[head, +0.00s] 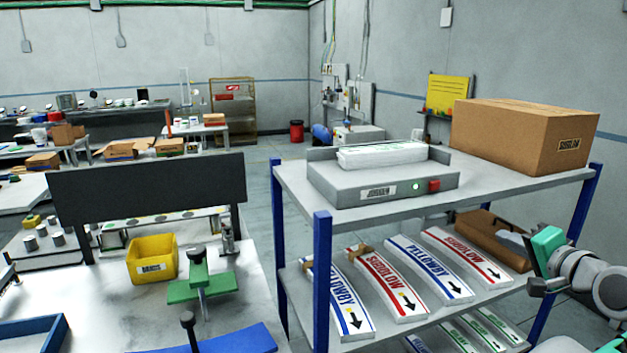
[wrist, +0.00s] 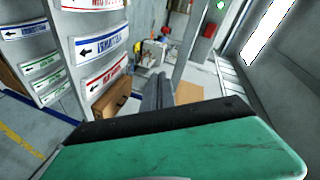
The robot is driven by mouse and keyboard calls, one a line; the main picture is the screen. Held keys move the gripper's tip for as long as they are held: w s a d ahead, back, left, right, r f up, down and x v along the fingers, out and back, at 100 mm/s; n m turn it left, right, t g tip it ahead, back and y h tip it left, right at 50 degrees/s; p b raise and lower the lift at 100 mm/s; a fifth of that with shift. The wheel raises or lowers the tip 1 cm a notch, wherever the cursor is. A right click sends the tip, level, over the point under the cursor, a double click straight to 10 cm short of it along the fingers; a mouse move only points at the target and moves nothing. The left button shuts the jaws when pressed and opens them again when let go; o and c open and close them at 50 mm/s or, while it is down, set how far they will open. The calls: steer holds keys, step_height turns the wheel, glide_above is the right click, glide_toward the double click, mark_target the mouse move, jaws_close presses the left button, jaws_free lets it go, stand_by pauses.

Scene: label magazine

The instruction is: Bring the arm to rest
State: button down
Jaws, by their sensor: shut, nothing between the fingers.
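My gripper (wrist: 159,88) shows in the wrist view as two dark grey fingers pressed together, with nothing between them. Its green housing fills the bottom of that view. In the head view my arm (head: 590,280) is at the right edge, folded beside the right end of the blue-posted rack (head: 322,280). The green part of its end is in front of the rack's right side. Only the end part of the arm is in view there.
Curved label stacks (head: 395,290) lie on the rack's middle shelf. A grey device (head: 340,188) and a large cardboard box (head: 520,135) stand on top. A bench with a yellow bin (head: 152,259) and green clamp (head: 203,280) is at left. Open floor lies behind.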

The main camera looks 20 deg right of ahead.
steer(key=s+d+f+g, duration=0.2)
steer(key=s+f, duration=0.1)
steer(key=f, duration=0.3)
steer(key=s+d+f+g, duration=0.1)
steer(key=s+f+g, duration=0.15)
steer(key=f, duration=0.45)
steer(key=s+a+f+n+g, duration=0.2)
steer(key=s+a+f+g, duration=0.5)
steer(key=s+f, duration=0.5)
steer(key=w+a+f+n+g+y, duration=0.2)
steer(key=a+f+g, duration=0.1)
steer(key=a, duration=1)
steer(key=w+a+r+n+t, duration=0.1)
steer(key=w+a+r+n, duration=0.1)
steer(key=a, duration=0.6)
steer(key=w+a+r+n+t, duration=0.1)
steer(key=w+a+n, duration=0.4)
steer(key=a, duration=0.3)
steer(key=w+a+r+n+t, duration=0.1)
steer(key=w+a+r+n, duration=0.1)
steer(key=a, duration=0.6)
steer(key=shift+w+r+n+y, duration=0.35)
steer(key=shift+w+n, duration=0.4)
steer(key=shift+n, duration=0.15)
